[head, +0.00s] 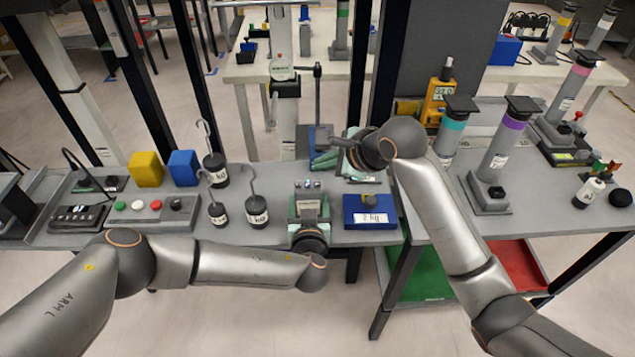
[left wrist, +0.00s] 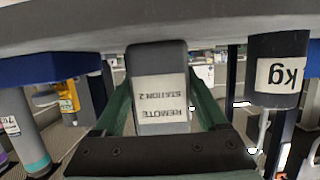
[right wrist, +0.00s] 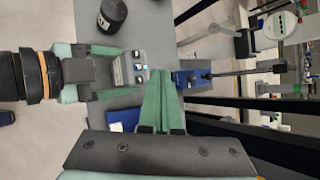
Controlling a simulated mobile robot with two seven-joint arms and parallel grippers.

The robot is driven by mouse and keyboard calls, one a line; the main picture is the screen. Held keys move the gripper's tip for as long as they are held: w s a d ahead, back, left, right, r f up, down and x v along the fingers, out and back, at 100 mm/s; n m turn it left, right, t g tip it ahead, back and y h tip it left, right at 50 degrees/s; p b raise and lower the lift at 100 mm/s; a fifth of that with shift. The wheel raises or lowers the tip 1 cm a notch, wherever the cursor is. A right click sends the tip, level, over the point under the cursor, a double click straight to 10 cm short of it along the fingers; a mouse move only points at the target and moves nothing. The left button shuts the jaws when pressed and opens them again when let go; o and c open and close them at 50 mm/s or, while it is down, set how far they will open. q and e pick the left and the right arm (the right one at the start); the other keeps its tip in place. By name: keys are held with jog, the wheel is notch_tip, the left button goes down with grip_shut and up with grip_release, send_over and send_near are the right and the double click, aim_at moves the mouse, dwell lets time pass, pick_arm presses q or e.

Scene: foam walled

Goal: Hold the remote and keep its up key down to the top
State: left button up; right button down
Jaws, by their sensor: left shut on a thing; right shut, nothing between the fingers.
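The dark grey remote (head: 309,211) is held in my left gripper (head: 309,198) above the bench's front edge. In the left wrist view the remote (left wrist: 160,90) lies between the green fingers, with a label reading "REMOTE STATION 2" upside down. In the right wrist view the remote (right wrist: 118,70) shows small keys at its end; I cannot tell which is the up key. My right gripper (head: 324,161) is shut and empty just behind the remote. Its green fingertips (right wrist: 160,76) are close beside the keys; the right wrist view shows a small apparent gap.
Several hooked black weights (head: 257,210) stand left of the remote. A blue box (head: 370,213) sits to its right. A button panel (head: 147,207), a yellow cube (head: 146,169) and a blue cube (head: 184,167) are farther left. A lift column (head: 285,110) rises behind the bench.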

jog(key=shift+r, duration=1.35)
pick_arm(q)
jog(key=o, duration=1.4)
